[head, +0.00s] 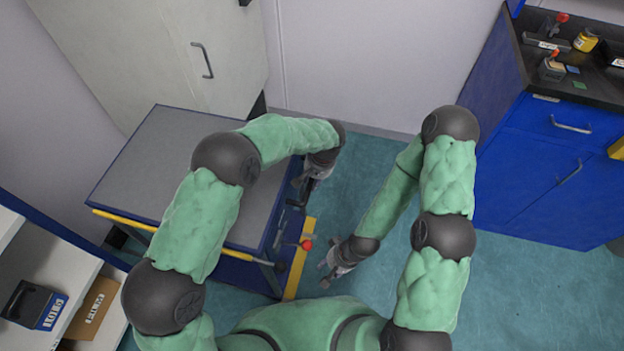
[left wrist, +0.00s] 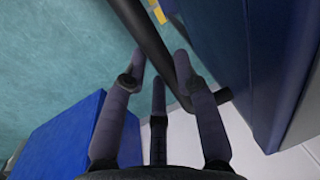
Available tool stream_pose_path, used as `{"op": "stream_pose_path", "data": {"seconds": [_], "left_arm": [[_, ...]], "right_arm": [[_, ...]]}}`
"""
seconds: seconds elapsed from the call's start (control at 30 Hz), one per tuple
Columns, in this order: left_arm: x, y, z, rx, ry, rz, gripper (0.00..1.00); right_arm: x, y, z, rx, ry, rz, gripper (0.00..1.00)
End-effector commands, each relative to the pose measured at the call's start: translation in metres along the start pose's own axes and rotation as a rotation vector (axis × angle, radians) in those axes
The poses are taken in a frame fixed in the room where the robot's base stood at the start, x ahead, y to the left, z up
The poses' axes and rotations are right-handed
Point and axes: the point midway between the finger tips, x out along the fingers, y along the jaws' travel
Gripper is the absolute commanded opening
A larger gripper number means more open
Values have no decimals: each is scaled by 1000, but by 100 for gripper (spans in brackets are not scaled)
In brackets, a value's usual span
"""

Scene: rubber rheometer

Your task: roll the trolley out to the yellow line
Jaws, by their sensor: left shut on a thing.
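The trolley (head: 165,150) has a grey top and a blue body, and stands at the left in the head view. A black bar handle (head: 282,226) runs along its right side. My left gripper (head: 309,185) is shut on this handle; in the left wrist view the bar (left wrist: 152,42) passes between its fingers (left wrist: 160,75), beside the trolley's blue side (left wrist: 250,50). The yellow line (head: 299,262) lies on the floor just right of the trolley, partly hidden by it. My right gripper (head: 326,268) is open and empty above the floor, right of the line.
A red-knobbed lever (head: 306,244) sticks out from the trolley's side. A pale cabinet (head: 160,60) stands behind the trolley, and shelves (head: 40,250) stand at the lower left. A blue bench (head: 535,170) is at the right. The green floor (head: 530,300) between is clear.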

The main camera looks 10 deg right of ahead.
Motion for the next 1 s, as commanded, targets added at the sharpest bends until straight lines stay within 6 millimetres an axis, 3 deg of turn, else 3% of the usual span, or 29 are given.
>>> {"op": "stream_pose_path", "data": {"seconds": [0.1,0.13,0.2,0.63,0.77,1.0], "left_arm": [[0,0,0,0,0,0,0],[0,0,0,0,0,0,38],[0,0,0,0,0,0,54],[-7,0,-1,0,2,-1,54],[-25,0,-1,-1,4,-1,54],[-73,0,-1,0,4,0,54]], "right_arm": [[0,0,0,0,0,0,40],[0,0,0,0,0,0,40],[0,0,0,0,0,0,40],[0,0,0,0,0,0,40],[0,0,0,0,0,0,40],[0,0,0,0,0,0,40]]}}
